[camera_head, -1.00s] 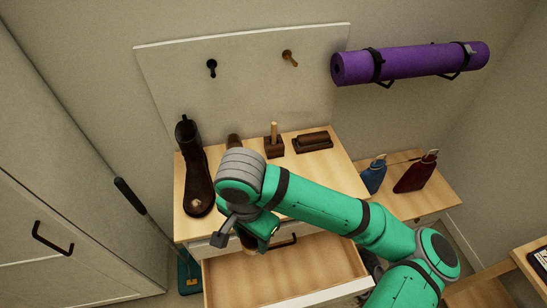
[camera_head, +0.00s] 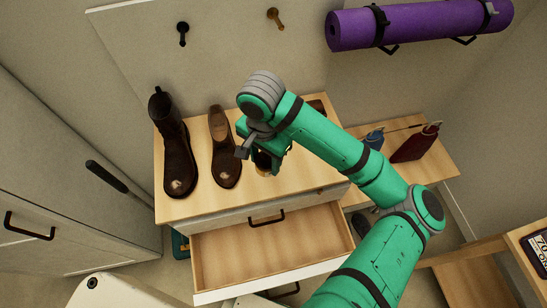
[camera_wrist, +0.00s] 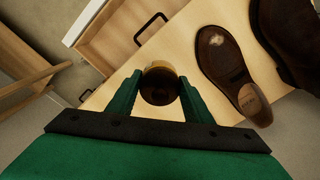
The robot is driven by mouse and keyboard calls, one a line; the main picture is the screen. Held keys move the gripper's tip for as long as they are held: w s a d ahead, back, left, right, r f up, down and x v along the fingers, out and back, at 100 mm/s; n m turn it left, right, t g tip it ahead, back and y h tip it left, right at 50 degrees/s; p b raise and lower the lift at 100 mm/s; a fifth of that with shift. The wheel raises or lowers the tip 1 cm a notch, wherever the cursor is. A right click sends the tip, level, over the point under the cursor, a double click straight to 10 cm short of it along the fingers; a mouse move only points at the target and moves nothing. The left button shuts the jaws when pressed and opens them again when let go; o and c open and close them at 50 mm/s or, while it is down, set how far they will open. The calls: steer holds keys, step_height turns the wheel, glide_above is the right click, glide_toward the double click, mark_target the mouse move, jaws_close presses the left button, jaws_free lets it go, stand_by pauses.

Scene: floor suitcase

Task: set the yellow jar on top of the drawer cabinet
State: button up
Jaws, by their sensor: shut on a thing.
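My gripper (camera_wrist: 158,92) is shut on the yellow jar (camera_wrist: 160,70), seen in the wrist view as a round thing with a dark top and a yellowish side. In the head view the jar (camera_head: 264,162) hangs below my gripper (camera_head: 258,150), partly hidden by it. It is over the wooden top of the drawer cabinet (camera_head: 200,205), right of the shoes. I cannot tell whether it touches the top. The cabinet top also shows in the wrist view (camera_wrist: 185,45).
A tall dark boot (camera_head: 172,150) and a brown shoe (camera_head: 224,155) stand on the cabinet's left part. The drawer (camera_head: 275,245) below is pulled open. A blue bottle (camera_head: 374,139) and a red bottle (camera_head: 416,145) stand on the lower surface at right. Items behind my arm are mostly hidden.

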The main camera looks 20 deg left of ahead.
steer(key=w+f, duration=0.5)
steer(key=shift+d+f, duration=0.25)
steer(key=f, duration=0.3)
steer(key=shift+w, duration=0.35)
steer(key=shift+f, duration=0.4)
steer(key=shift+f, duration=0.15)
steer(key=o, duration=1.4)
steer(key=shift+f, duration=0.1)
step_height(320, 180, up, 12)
steer(key=shift+r, duration=0.25)
